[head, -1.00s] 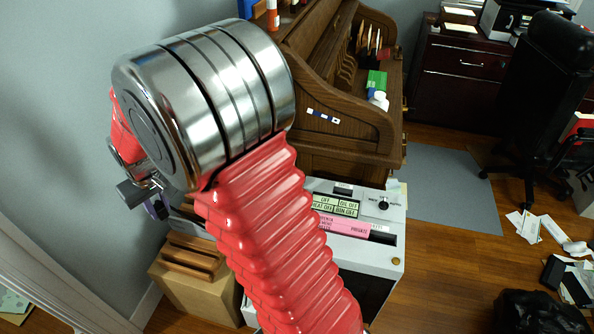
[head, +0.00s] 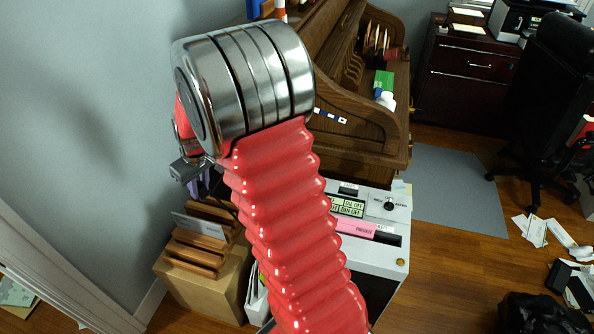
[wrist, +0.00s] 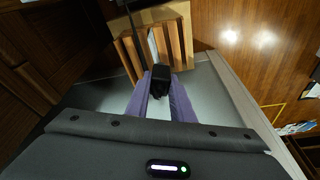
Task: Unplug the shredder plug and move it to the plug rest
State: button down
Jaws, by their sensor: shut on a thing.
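In the wrist view my gripper (wrist: 160,90) has purple fingers shut on a black plug (wrist: 161,74). A thin dark line, perhaps its cord, runs from near the plug up across a slotted wooden rack (wrist: 183,30). In the head view my gripper (head: 200,183) shows only partly beside my red arm, above and behind the wooden rack (head: 194,257). The plug is hidden there. The white shredder (head: 388,258) stands to the right, partly covered by my arm. I cannot tell which thing is the plug rest.
The rack stands on a cardboard box (head: 200,290) near the grey wall. A wooden roll-top desk (head: 372,130) is behind the shredder. A black chair (head: 550,80) and scattered papers (head: 535,230) are at the right.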

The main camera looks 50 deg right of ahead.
jog(key=s+d+f+n, duration=0.1)
jog(key=s+d+f, duration=0.2)
jog(key=d, duration=0.7)
jog(key=s+d+f+n, duration=0.1)
jog(key=s+d+f, duration=0.2)
jog(key=d, duration=0.8)
jog(key=s+d+f+n+y, duration=0.1)
jog(key=s+d+f+n, duration=0.1)
jog(key=d, duration=0.8)
jog(key=shift+s+d+f, duration=0.2)
jog(key=shift+s+f, duration=0.4)
jog(key=shift+f, duration=0.1)
jog(key=shift+f, duration=2.8)
jog(key=shift+s+x, duration=0.15)
jog(key=shift+x, duration=0.7)
jog(key=shift+s+x, duration=0.2)
jog(key=shift+x, duration=0.6)
jog(key=c, duration=1.5)
grip_release()
jog(key=shift+d+f, duration=0.1)
jog(key=shift+d, duration=0.1)
jog(key=shift+o, duration=0.2)
